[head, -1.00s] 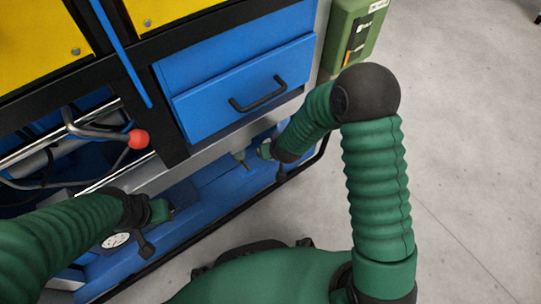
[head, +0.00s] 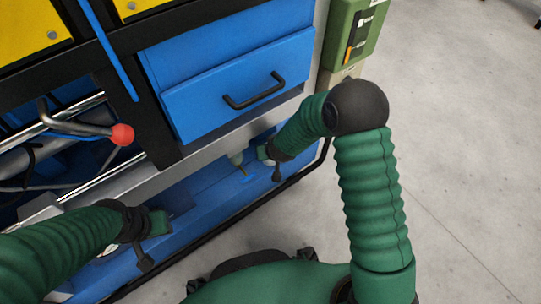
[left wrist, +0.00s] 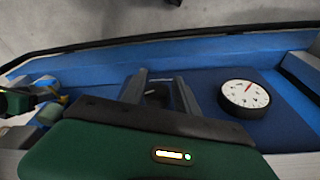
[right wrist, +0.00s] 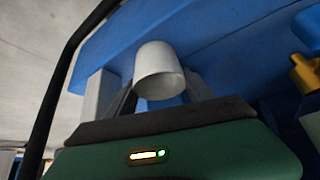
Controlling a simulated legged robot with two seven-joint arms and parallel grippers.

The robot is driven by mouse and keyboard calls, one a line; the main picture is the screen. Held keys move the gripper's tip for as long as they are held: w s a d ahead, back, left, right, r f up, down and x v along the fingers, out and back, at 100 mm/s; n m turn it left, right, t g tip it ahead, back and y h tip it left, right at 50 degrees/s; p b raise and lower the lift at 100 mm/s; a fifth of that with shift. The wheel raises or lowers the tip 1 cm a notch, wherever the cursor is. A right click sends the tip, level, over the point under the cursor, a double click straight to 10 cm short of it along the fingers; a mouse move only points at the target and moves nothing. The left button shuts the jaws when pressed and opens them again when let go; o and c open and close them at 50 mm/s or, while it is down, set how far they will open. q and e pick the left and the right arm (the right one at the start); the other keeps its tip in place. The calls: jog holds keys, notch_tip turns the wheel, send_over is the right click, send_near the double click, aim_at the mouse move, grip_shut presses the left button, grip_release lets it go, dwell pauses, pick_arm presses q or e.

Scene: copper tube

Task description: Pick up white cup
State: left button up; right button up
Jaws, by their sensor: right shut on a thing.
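The white cup (right wrist: 160,70) is in the right wrist view, with its rounded rim facing the camera. It sits between the two fingers of my right gripper (right wrist: 160,88), which is shut on it. In the head view my left gripper (head: 158,222) is low at the left, well apart from the right one.
A round dial gauge (left wrist: 245,97) lies on the blue surface near my left gripper. A blue drawer (head: 240,85) with a black handle is above my right gripper. A red-knobbed lever (head: 122,134) sticks out at the left. A black rail borders the shelf; grey floor lies beyond.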

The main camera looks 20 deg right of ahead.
jog(key=c, duration=0.4)
jog(key=shift+r, duration=0.1)
